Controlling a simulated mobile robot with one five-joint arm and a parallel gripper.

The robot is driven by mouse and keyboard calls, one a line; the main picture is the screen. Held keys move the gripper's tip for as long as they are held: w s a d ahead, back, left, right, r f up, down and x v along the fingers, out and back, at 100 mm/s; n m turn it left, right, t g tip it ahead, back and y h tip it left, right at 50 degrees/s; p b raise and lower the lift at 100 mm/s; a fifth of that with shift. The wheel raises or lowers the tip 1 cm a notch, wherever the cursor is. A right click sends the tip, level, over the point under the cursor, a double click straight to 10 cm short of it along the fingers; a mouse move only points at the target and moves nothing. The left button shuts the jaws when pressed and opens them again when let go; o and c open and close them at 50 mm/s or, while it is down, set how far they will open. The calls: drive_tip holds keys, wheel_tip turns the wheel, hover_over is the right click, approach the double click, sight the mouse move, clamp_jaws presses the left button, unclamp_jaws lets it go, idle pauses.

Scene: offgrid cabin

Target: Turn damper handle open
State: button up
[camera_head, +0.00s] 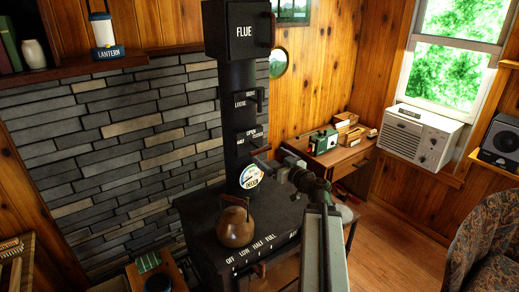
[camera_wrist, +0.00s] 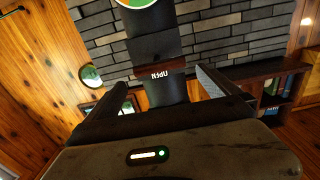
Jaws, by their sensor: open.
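The black stove pipe (camera_head: 238,115) rises from the stove, with a small plate of labels, among them OPEN (camera_head: 252,132), partway up. A short dark handle (camera_head: 261,150) seems to stand out just below these labels; my gripper partly crowds it. My gripper (camera_head: 270,164) is at the right of the pipe, just above the round gauge (camera_head: 250,177). In the wrist view my gripper (camera_wrist: 162,88) has its two fingers spread, with the pipe (camera_wrist: 153,45) and an upside-down OPEN label (camera_wrist: 160,75) between them. I cannot tell whether a finger touches the handle.
Another handle (camera_head: 261,99) is higher on the pipe by the LOOSE label. A side table (camera_head: 350,158) with boxes stands behind at right. The wooden floor (camera_head: 390,255) at right is clear.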

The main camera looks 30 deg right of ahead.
sight(262, 151)
drive_tip(key=w, duration=0.7)
drive_tip(key=shift+w+a, duration=0.15)
